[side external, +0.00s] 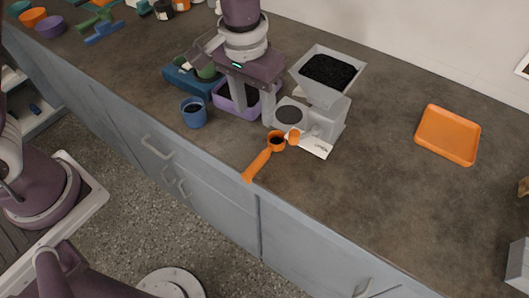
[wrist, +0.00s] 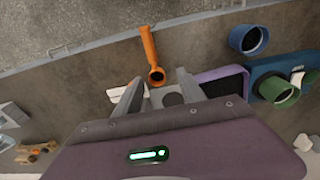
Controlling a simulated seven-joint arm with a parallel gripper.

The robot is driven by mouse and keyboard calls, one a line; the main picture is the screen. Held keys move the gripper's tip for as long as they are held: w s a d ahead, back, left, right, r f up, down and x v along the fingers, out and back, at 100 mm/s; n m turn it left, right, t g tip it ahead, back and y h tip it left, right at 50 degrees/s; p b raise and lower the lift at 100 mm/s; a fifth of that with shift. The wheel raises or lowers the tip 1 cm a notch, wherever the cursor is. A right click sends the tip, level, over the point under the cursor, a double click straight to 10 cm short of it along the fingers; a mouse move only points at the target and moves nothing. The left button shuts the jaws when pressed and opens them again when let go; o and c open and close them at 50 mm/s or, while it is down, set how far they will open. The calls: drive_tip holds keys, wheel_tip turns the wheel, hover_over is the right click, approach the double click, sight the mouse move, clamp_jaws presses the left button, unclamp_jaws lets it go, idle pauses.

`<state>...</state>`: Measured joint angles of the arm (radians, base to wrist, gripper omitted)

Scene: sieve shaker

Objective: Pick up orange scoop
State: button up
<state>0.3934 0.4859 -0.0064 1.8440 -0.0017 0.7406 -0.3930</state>
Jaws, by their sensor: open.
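The orange scoop (side external: 262,160) lies at the front edge of the counter, its handle pointing toward the front and its round cup toward the grey machine. The inside of the cup looks dark. In the wrist view the scoop (wrist: 149,48) lies ahead of my gripper, cup end nearest, close to the gap between the fingers. My gripper (side external: 252,103) is open and empty, above the purple tray and behind the scoop, to its upper left. Both fingers also show in the wrist view (wrist: 157,91), spread apart. The gripper is not touching the scoop.
The grey machine (side external: 330,119) with a hopper of black grains stands right beside the scoop. A purple tray (side external: 226,107), blue cup (side external: 194,113) and blue box (side external: 184,82) are to the left. An orange tray (side external: 448,134) lies far right, with clear counter between.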

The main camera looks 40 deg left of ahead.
hover_over(264, 153)
drive_tip(key=shift+g, duration=0.4)
drive_tip(key=f, duration=0.5)
drive_tip(key=shift+w+d+f, duration=0.15)
drive_tip(key=shift+w+d, duration=0.1)
drive_tip(key=shift+d, duration=0.05)
drive_tip(key=f, duration=0.7)
drive_tip(key=shift+s+a+f, duration=0.2)
drive_tip(key=shift+a+f, duration=0.05)
drive_tip(key=shift+a, duration=0.05)
clamp_jaws()
